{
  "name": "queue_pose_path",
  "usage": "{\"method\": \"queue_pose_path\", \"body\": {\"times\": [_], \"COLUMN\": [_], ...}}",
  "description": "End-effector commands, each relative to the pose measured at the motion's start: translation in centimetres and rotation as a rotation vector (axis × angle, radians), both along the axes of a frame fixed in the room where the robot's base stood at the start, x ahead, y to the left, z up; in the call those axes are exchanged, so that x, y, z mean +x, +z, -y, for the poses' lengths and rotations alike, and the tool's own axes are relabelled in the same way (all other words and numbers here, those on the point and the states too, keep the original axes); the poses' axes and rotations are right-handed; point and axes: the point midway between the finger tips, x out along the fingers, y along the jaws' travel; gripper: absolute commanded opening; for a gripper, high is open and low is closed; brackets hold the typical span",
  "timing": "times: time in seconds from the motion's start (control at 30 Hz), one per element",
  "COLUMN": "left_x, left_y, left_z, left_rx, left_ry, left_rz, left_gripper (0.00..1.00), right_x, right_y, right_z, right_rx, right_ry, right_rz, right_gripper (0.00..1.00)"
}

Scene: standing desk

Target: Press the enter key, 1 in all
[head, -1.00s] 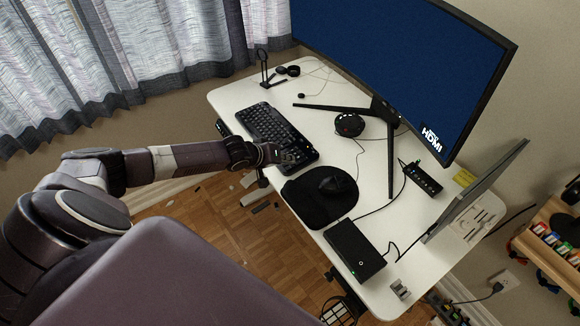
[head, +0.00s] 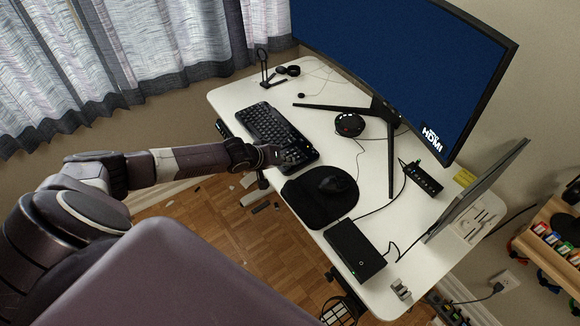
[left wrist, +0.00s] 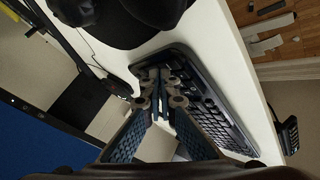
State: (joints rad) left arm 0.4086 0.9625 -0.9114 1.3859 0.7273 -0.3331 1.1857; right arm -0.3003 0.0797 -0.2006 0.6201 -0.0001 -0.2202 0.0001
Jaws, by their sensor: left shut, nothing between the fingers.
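A black keyboard (head: 262,124) lies on the white desk, along its left edge in the head view. It also shows in the left wrist view (left wrist: 222,122). The enter key cannot be told apart from the other keys. My left gripper (head: 279,155) is over the number-pad end of the keyboard in the head view. In the left wrist view its fingers (left wrist: 160,76) are together and empty, over the keyboard's near end. Whether the fingertips touch a key cannot be told. My right gripper is not in view.
A black mouse (head: 333,185) on a dark mouse pad (head: 312,208) lies beside the keyboard. A large monitor (head: 400,60) stands behind on a splayed black stand. A round black device (head: 349,124) and a black box (head: 354,249) are on the desk (head: 330,88).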

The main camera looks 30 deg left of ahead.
Motion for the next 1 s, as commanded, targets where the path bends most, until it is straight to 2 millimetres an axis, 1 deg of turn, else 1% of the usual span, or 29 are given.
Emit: {"method": "queue_pose_path", "body": {"times": [0.63, 0.83, 1.0], "left_x": [0.0, 0.0, 0.0], "left_y": [-0.6, -0.3, 0.6], "left_z": [0.0, 0.0, 0.0], "left_rx": [-0.001, -0.001, 0.001], "left_ry": [0.000, 0.001, 0.001], "left_rz": [-0.001, 0.000, -0.001], "left_gripper": [0.00, 0.00, 0.00], "right_x": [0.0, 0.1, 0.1], "right_y": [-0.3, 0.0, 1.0], "right_z": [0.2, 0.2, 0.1], "right_rx": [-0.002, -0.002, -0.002], "right_ry": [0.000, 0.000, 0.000], "right_rz": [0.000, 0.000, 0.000], "right_gripper": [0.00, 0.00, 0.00]}}
